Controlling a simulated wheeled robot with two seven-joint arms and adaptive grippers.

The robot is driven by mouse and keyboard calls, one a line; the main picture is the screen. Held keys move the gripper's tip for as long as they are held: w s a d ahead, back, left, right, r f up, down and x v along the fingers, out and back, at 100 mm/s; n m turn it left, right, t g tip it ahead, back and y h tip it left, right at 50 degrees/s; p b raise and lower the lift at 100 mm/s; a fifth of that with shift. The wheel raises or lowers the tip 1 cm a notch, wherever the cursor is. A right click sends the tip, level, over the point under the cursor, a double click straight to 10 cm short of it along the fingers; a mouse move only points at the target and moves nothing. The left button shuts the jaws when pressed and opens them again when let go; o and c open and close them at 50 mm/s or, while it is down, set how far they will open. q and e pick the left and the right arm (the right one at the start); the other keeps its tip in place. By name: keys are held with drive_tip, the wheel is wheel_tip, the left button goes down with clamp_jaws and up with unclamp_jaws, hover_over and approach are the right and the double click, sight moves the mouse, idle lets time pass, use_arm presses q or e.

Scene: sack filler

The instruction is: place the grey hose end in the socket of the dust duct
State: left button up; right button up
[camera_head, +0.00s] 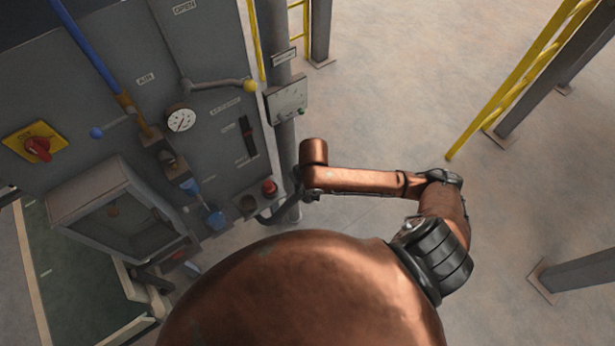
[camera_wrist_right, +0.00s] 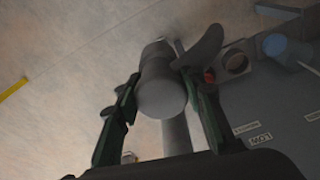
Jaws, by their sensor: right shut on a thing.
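In the right wrist view, my right gripper (camera_wrist_right: 160,80) is closed around a thick grey cylinder, the grey hose end (camera_wrist_right: 162,92). A curved grey piece (camera_wrist_right: 205,48) shows beside the right finger. A round open ring, seemingly the duct socket (camera_wrist_right: 236,62), is on the panel to the right of the hose end and apart from it. In the head view the ring (camera_head: 246,205) sits low on the panel, and my right gripper (camera_head: 299,187) is just right of it, small and partly hidden. A dark curved hose piece (camera_head: 270,217) shows below it. My left gripper is out of view.
A grey post (camera_head: 287,130) with a sign box (camera_head: 287,98) stands behind my gripper. Blue-ended fittings (camera_head: 215,219) are left of the ring. A yellow-knobbed lever (camera_head: 222,86) is above.

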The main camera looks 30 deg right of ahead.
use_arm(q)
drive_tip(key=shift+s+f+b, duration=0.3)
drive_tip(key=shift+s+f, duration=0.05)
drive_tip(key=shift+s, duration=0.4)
use_arm(e)
drive_tip(key=shift+w+d+f, duration=1)
drive_tip(key=shift+w+f, duration=0.9)
drive_tip(key=shift+f, duration=0.2)
drive_tip(key=shift+w+d+f, duration=1.05)
drive_tip(key=shift+w+f, duration=0.8)
drive_tip(key=shift+f, duration=0.2)
drive_tip(key=shift+w+d+f, duration=1)
drive_tip(key=shift+w+f, duration=0.9)
drive_tip(key=shift+f, duration=0.2)
drive_tip(key=shift+f, duration=0.1)
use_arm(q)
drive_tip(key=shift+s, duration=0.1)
use_arm(e)
drive_tip(key=o, duration=1.3)
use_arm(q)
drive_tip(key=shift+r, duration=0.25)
use_arm(e)
drive_tip(key=r, duration=0.4)
drive_tip(key=s+r, duration=0.1)
drive_tip(key=r, duration=0.7)
drive_tip(key=shift+s+a+r, duration=0.1)
drive_tip(key=shift+s, duration=0.15)
